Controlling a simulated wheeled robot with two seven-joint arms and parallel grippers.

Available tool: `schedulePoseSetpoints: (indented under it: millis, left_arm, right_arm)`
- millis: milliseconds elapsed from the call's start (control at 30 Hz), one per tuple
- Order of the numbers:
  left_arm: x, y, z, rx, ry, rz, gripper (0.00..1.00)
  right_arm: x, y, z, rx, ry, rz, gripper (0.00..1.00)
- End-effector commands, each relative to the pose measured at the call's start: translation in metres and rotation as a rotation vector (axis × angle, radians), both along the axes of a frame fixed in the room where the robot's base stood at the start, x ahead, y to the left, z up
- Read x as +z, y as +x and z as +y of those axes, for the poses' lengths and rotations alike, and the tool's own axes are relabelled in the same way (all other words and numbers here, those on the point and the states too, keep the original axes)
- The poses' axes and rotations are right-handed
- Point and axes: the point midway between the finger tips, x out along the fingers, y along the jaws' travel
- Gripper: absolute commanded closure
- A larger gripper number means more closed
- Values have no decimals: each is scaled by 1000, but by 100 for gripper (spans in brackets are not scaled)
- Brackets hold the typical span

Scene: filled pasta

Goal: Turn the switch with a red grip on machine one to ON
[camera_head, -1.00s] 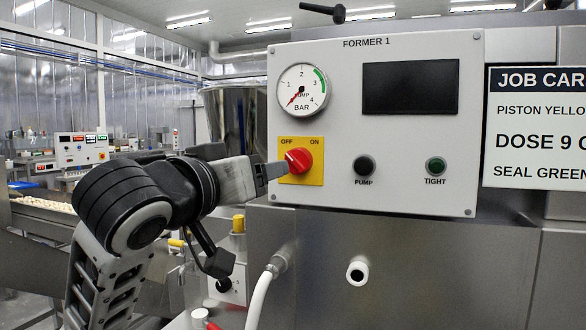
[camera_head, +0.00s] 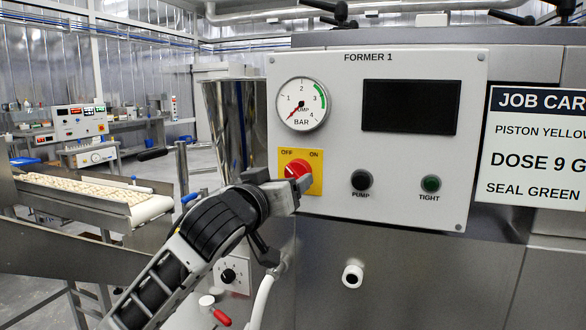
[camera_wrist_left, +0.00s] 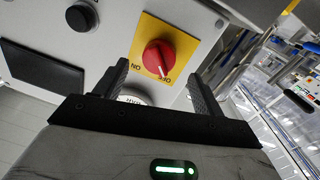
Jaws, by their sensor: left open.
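The switch with a red grip (camera_head: 297,166) sits on a yellow plate (camera_head: 317,184) on the FORMER 1 panel. Its white mark points toward OFF. My left gripper (camera_head: 300,184) is just in front of the switch's lower edge in the head view and partly covers the plate. In the left wrist view the red grip (camera_wrist_left: 157,58) lies ahead, between the two fingers of my open left gripper (camera_wrist_left: 157,72), with gaps on both sides. No contact shows. My right gripper is not in view.
A pressure gauge (camera_head: 302,104) and a dark screen (camera_head: 410,106) are above on the panel. A black PUMP button (camera_head: 361,180) and a green TIGHT button (camera_head: 431,184) are to the right. A white nozzle (camera_head: 352,276) sticks out below.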

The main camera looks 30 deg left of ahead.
Motion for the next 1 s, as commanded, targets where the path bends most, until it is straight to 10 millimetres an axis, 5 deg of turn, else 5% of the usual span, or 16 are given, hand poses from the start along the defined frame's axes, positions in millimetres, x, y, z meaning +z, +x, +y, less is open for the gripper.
schedulePoseSetpoints:
  millis: [300, 667, 833, 1000]
  left_arm:
    - [2, 44, 8, 1, -2, 0, 31]
    - [0, 50, 8, -1, -1, 0, 31]
    - [0, 49, 8, -1, -1, 0, 72]
    - [0, 49, 8, -1, 1, 0, 75]
  right_arm:
    - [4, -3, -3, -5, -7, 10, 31]
    - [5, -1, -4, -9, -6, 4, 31]
    - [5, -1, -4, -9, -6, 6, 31]
    - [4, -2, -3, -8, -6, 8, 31]
